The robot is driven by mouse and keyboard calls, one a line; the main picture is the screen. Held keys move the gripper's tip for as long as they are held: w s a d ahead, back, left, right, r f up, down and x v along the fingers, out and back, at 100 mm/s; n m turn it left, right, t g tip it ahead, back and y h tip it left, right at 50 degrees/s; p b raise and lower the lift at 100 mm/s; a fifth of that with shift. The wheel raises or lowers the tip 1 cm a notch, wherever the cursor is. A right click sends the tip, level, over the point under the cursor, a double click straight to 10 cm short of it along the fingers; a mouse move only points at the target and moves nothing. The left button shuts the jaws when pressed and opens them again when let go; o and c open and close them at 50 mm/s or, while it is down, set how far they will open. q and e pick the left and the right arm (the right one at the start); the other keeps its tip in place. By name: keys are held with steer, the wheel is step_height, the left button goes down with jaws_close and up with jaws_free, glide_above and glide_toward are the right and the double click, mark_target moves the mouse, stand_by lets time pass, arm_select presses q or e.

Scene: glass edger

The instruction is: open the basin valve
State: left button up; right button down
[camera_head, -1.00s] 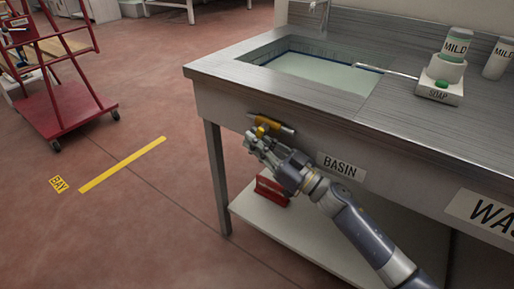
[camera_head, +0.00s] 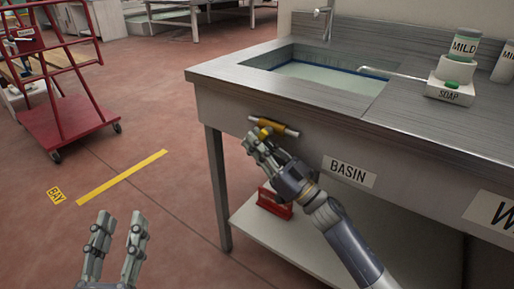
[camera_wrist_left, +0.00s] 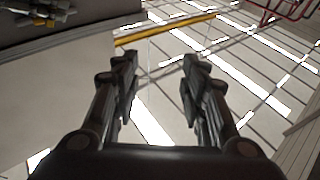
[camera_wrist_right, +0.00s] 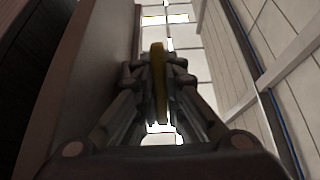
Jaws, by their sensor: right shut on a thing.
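The basin valve (camera_head: 274,127), a short pipe with a yellow handle, is on the front panel of the steel sink unit, left of the BASIN label (camera_head: 349,171). My right gripper (camera_head: 258,142) is at the valve, its fingers shut on the yellow handle (camera_wrist_right: 159,75), which shows between them in the right wrist view. The fingers partly hide the handle in the head view. My left gripper (camera_head: 119,228) is low at the left, away from the valve. Its fingers stand apart with nothing between them, as the left wrist view (camera_wrist_left: 160,70) also shows.
The basin (camera_head: 325,75) holds pale water. A soap stand (camera_head: 450,92) is on the counter. A red object (camera_head: 274,202) sits on the lower shelf (camera_head: 300,242). A red cart (camera_head: 75,122) stands at the left. The floor around the yellow line (camera_head: 122,178) is clear.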

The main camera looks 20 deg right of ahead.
arm_select(q)
steer(key=shift+s+r+t+h, duration=0.25)
steer(key=shift+r+t, duration=0.1)
steer(key=shift+r, duration=0.3)
steer(key=shift+s+r+t+h, duration=0.15)
steer(key=shift+s+r+t, duration=0.15)
steer(key=shift+r, duration=0.35)
arm_select(e)
steer(key=c, duration=2)
jaws_free()
steer(key=shift+o, duration=0.2)
arm_select(q)
steer(key=shift+w, duration=0.1)
arm_select(e)
steer(key=v, duration=1.2)
steer(key=shift+w+f, duration=0.1)
